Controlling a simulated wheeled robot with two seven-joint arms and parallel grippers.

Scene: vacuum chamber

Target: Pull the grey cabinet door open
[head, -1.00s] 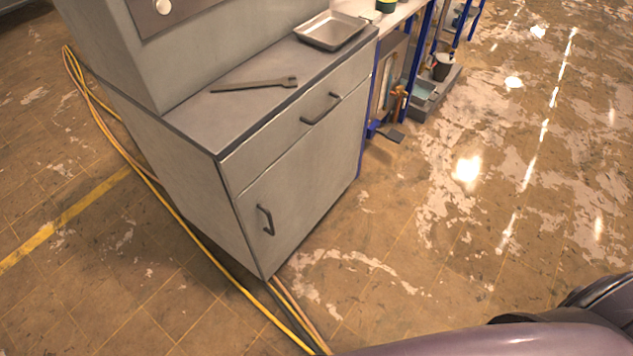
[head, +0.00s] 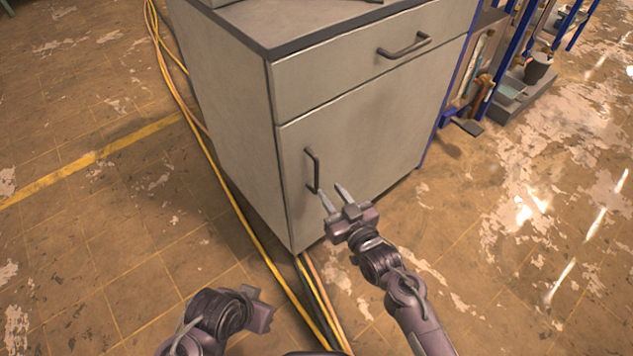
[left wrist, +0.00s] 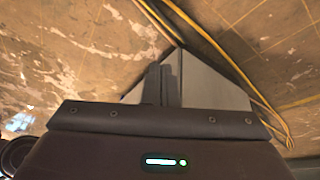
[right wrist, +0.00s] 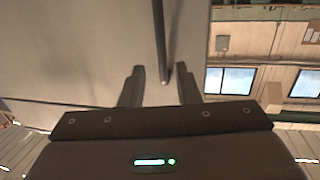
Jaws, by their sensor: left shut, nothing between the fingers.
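The grey cabinet door (head: 365,150) is closed, below a drawer, with a dark vertical bar handle (head: 312,170) near its left edge. My right gripper (head: 335,197) is open, its fingertips just right of the handle's lower end in the head view. In the right wrist view the handle (right wrist: 161,45) runs down toward the gap between the two spread fingers (right wrist: 161,88). I cannot tell whether they touch it. My left gripper (head: 262,300) is low in front, apart from the cabinet. In the left wrist view its fingers (left wrist: 163,85) are together and empty.
The drawer above has its own dark handle (head: 404,46). Yellow cables (head: 235,220) run along the floor past the cabinet's left side and front corner. A blue-framed rack (head: 500,75) stands to the right. The floor at right is clear.

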